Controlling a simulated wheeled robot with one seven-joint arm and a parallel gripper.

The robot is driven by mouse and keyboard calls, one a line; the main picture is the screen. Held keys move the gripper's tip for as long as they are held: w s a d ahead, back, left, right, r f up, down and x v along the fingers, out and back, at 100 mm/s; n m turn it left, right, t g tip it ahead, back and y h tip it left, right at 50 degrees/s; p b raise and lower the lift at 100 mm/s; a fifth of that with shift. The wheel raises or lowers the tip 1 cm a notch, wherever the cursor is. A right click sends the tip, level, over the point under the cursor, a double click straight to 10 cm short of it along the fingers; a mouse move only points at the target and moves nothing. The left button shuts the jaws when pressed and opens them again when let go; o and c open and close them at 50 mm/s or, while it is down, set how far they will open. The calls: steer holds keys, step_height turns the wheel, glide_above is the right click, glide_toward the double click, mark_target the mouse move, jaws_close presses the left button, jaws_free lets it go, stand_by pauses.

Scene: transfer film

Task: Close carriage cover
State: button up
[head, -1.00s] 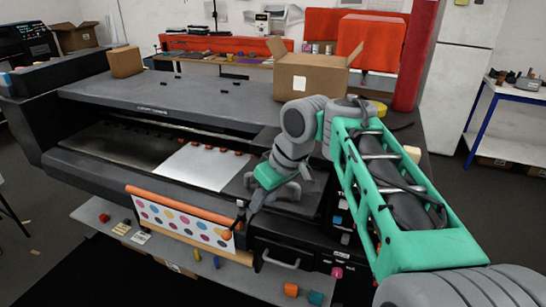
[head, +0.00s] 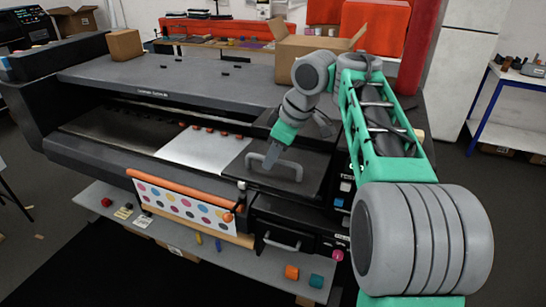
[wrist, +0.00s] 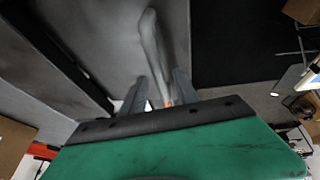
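The carriage cover (head: 238,169) is a dark flat panel at the right end of the printer's front, with a light grey bar handle (head: 298,173) on it. It looks nearly level; I cannot tell whether it is fully shut. My gripper (head: 270,160) points down at the middle of the handle. In the wrist view the handle (wrist: 152,45) runs away between the two separated fingers of my gripper (wrist: 160,93). Some gap shows beside the bar, so the fingers look open around it. Contact is unclear.
The printer's grey top (head: 180,80) lies behind, with an open cardboard box (head: 300,55) on its right. A white sheet (head: 203,149) lies on the bed left of the cover. A dotted print (head: 185,208) hangs in front. A drawer (head: 285,236) is below.

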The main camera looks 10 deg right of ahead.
steer(key=shift+c, duration=0.6)
jaws_close()
stand_by(0.8)
